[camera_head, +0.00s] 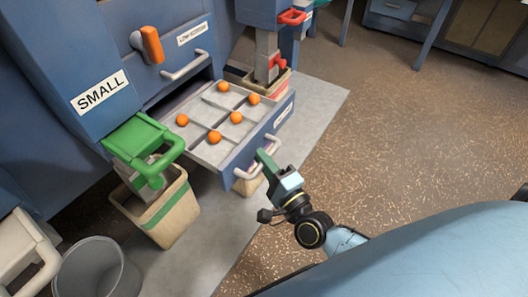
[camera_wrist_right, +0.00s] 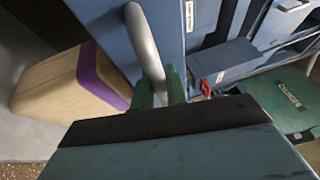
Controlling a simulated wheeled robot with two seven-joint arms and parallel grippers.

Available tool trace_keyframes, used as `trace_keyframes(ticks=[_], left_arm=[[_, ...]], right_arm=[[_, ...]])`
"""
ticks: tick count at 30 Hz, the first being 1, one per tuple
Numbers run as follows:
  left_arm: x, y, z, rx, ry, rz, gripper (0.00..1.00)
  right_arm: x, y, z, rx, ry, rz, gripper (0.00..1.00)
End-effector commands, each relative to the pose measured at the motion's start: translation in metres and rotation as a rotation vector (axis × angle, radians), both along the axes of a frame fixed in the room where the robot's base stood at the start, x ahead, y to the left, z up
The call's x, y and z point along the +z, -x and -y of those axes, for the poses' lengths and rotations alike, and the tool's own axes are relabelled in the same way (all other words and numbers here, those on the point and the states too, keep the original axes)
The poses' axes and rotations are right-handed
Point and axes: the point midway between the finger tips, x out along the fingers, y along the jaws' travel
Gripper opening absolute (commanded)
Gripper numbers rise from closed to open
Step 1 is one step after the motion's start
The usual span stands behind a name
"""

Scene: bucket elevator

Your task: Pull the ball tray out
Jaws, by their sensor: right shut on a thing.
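The ball tray (camera_head: 207,146) is a grey compartmented drawer pulled out from the blue cabinet, with several orange balls (camera_head: 236,117) in its compartments. Its blue front carries a pale bar handle (camera_head: 246,174). In the right wrist view the pale handle (camera_wrist_right: 145,45) runs down between the green fingers (camera_wrist_right: 160,90). My left gripper is in neither view.
A green lever (camera_head: 145,140) stands left of the tray above a tan bin (camera_head: 165,210) with a green stripe. A grey bucket (camera_head: 85,268) is at lower left. A red-handled lever (camera_head: 277,65) is behind the tray. The speckled floor (camera_head: 400,130) to the right is clear.

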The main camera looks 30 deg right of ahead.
Motion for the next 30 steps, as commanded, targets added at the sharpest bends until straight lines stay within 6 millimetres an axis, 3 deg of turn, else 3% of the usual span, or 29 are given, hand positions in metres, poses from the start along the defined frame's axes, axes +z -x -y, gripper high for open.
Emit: trace_keyframes(ticks=[15, 16, 20, 30], left_arm=[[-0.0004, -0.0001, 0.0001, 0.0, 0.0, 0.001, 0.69], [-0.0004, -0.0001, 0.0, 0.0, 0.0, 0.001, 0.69], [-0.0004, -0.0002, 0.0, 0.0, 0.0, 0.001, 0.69], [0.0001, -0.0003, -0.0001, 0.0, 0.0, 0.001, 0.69]], right_arm=[[-0.0001, 0.0046, -0.0009, 0.013, 0.002, -0.001, 0.0], [-0.0001, 0.0046, -0.0009, 0.013, 0.002, -0.001, 0.17], [-0.0001, 0.0045, -0.0008, 0.012, 0.002, -0.001, 0.34], [-0.0007, 0.0071, -0.0001, 0.011, 0.002, -0.002, 0.36]])
